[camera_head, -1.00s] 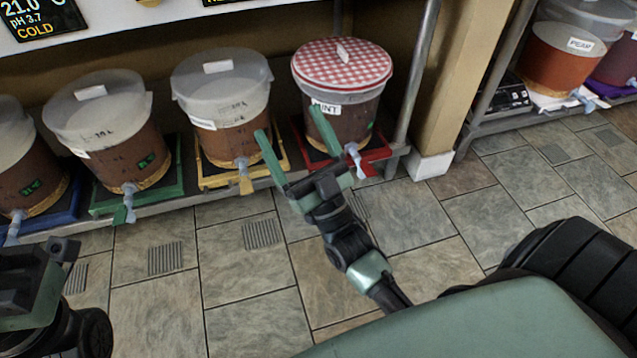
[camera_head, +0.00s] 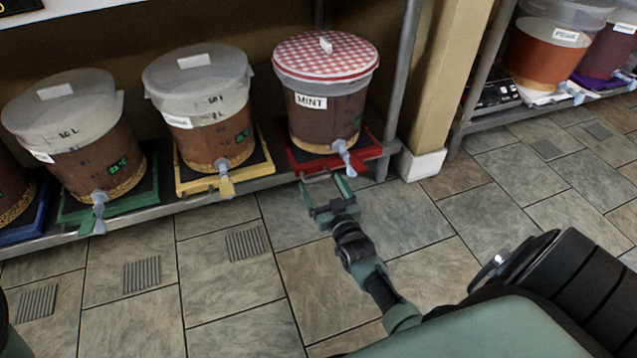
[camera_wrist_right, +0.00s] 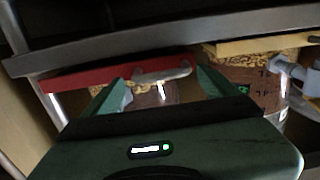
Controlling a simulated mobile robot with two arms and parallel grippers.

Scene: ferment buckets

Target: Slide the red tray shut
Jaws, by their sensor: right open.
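The red tray (camera_head: 312,164) sits on the low shelf in the head view, under the bucket labelled MINT (camera_head: 322,122) with a red checkered lid. My right gripper (camera_head: 322,183) is open in front of the tray's front edge. Whether the fingers touch the handle or tray cannot be told. My left gripper is not in view.
A yellow tray (camera_head: 205,183) with a bucket is left of the red one, then a green tray (camera_head: 75,214). The MINT bucket's spigot (camera_head: 344,155) overhangs the red tray's front. A metal shelf post (camera_head: 403,75) stands right. The tiled floor in front is open.

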